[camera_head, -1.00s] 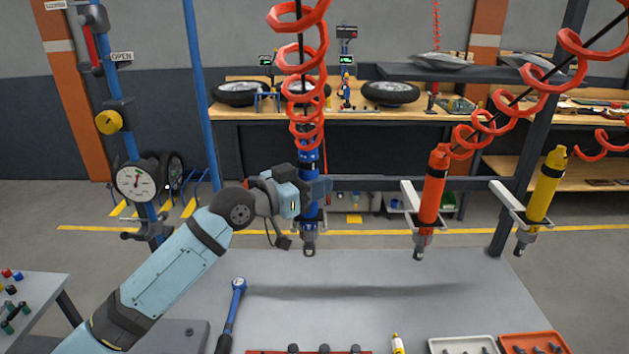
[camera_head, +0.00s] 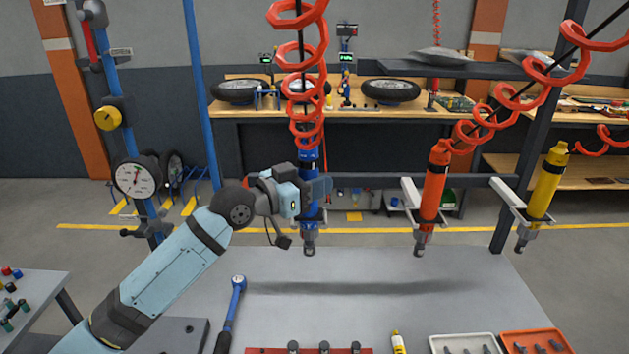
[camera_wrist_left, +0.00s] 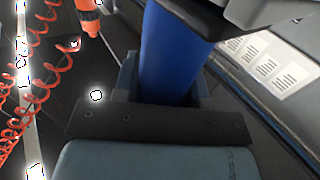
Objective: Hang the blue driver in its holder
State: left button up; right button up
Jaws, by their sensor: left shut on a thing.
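The blue driver (camera_head: 309,232) hangs upright, tip down, below a red coiled hose (camera_head: 304,80). My left gripper (camera_head: 318,190) is shut around its body at mid-height, in front of the grey rail. In the left wrist view the blue body (camera_wrist_left: 172,55) stands between the fingers (camera_wrist_left: 165,95). I cannot make out the blue driver's own holder; the gripper and driver cover that part of the rail. An orange driver (camera_head: 434,185) and a yellow driver (camera_head: 545,185) sit in white bracket holders (camera_head: 411,196) and (camera_head: 507,196) to the right. My right gripper is out of view.
The grey bench (camera_head: 380,285) below is mostly clear in the middle. A blue torque wrench (camera_head: 235,300) lies at its left. A red rack (camera_head: 310,350), a yellow tube (camera_head: 398,343), a white tray (camera_head: 440,347) and an orange tray (camera_head: 510,345) line the front. A gauge stand (camera_head: 137,178) rises at left.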

pick_arm(q)
jog(key=shift+f, duration=0.25)
dwell(0.6)
jog(key=o, duration=1.2)
jog(key=shift+o, duration=0.2)
jog(key=shift+f, duration=0.1)
jog(key=b+v, duration=0.3)
jog(key=v, duration=1)
jog(key=shift+s+a, duration=0.25)
jog(key=shift+a, duration=0.1)
